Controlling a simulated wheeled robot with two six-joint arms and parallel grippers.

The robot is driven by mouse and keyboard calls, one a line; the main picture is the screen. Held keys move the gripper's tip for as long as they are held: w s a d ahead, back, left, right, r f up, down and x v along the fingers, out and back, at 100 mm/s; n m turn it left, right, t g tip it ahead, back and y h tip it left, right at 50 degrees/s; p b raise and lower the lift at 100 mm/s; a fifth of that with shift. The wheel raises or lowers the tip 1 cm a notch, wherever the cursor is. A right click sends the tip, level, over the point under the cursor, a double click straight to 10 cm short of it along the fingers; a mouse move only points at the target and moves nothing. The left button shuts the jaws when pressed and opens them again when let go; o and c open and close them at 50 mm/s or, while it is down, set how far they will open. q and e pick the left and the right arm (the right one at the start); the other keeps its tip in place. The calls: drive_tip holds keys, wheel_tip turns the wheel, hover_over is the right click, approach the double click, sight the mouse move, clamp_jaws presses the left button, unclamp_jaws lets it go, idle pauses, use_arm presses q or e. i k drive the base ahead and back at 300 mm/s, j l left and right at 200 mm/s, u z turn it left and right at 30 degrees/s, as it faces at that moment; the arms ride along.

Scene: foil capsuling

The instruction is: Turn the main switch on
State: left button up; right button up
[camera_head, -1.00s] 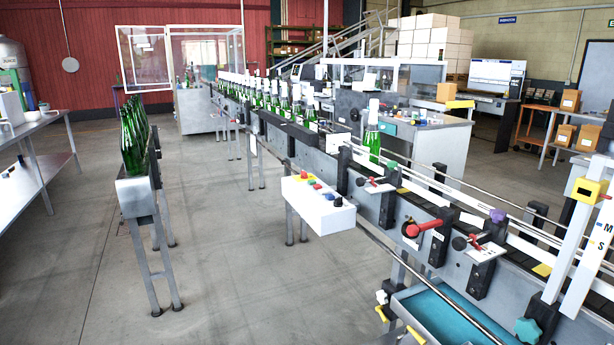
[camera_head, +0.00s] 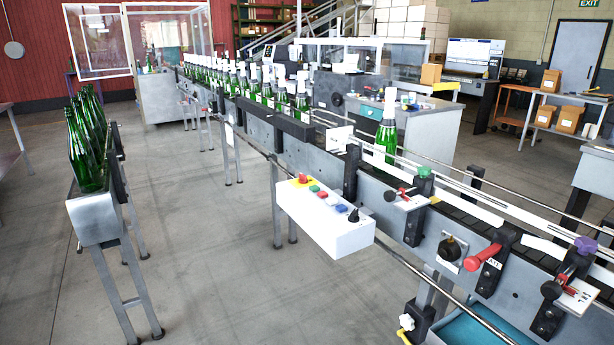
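A black rotary knob (camera_head: 451,248) on a light plate sits on the conveyor's front side, left of a red lever handle (camera_head: 484,257). It looks like a rotary switch, but its setting is too small to read. A white control box (camera_head: 322,226) stands in front of the conveyor. On its top are a red button on yellow (camera_head: 303,180), several coloured buttons and a small black knob (camera_head: 353,214). I cannot tell for certain which knob is the main switch. Neither of my grippers is in view.
The conveyor (camera_head: 385,200) runs from back left to front right, carrying green bottles (camera_head: 385,136). A narrow rack (camera_head: 95,217) with green bottles stands at the left. A metal rail crosses the conveyor's front. The floor (camera_head: 200,220) between rack and control box is clear.

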sight(302, 179)
drive_tip(key=i+z, duration=0.2)
drive_tip(key=z, duration=0.25)
drive_tip(key=i+j+z, duration=0.2)
drive_tip(key=z, duration=0.25)
